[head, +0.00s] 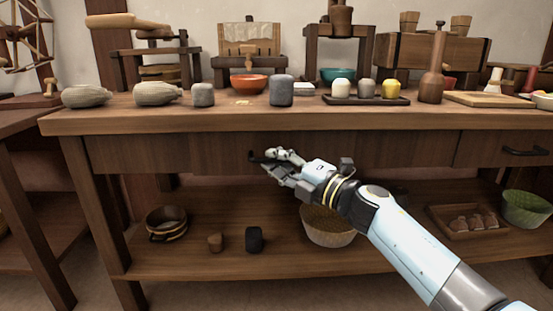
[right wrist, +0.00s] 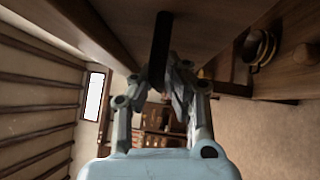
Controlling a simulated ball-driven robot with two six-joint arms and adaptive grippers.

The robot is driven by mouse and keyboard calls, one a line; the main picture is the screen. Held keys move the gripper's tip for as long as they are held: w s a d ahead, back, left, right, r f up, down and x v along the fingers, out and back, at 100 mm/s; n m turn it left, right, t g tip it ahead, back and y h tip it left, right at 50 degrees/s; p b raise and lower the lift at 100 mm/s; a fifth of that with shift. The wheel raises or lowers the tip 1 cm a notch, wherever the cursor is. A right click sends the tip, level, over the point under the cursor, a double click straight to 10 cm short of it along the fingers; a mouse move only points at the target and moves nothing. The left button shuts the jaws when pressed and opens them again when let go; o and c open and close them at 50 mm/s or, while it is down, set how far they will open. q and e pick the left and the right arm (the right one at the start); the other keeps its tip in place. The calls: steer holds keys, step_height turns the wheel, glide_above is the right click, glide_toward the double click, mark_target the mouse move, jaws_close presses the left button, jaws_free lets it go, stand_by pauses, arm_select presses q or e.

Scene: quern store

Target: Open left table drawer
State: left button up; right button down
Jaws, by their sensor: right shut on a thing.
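The left table drawer (head: 180,153) is a wide wooden front under the tabletop, and it looks flush with the frame. Its dark handle (head: 256,158) is mostly covered by my right gripper (head: 272,160) in the head view. In the right wrist view the handle (right wrist: 160,45) is a black bar running between the fingers of my right gripper (right wrist: 163,80). The right gripper is shut on this handle. My left gripper is in neither view.
The tabletop (head: 330,118) carries bowls, stone weights, sacks and wooden tools. A second drawer with a dark handle (head: 525,152) is at the right. The lower shelf (head: 200,262) holds a tub, a basket, a tray and a green bowl (head: 525,208).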

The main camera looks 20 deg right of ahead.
arm_select(q)
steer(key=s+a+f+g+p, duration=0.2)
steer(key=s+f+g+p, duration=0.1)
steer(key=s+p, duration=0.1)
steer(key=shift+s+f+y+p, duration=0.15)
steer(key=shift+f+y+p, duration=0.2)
steer(key=shift+p, duration=0.4)
arm_select(e)
steer(key=s+a, duration=0.2)
steer(key=s, duration=0.7)
steer(key=s+a, duration=0.3)
steer(key=s, duration=0.6)
steer(key=shift+s+a+r, duration=0.2)
steer(key=shift+s, duration=0.1)
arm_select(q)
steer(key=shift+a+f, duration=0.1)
arm_select(e)
steer(key=c, duration=1.4)
jaws_free()
steer(key=shift+f, duration=0.1)
steer(key=shift+s, duration=0.1)
steer(key=v, duration=1.2)
steer(key=shift+f, duration=0.1)
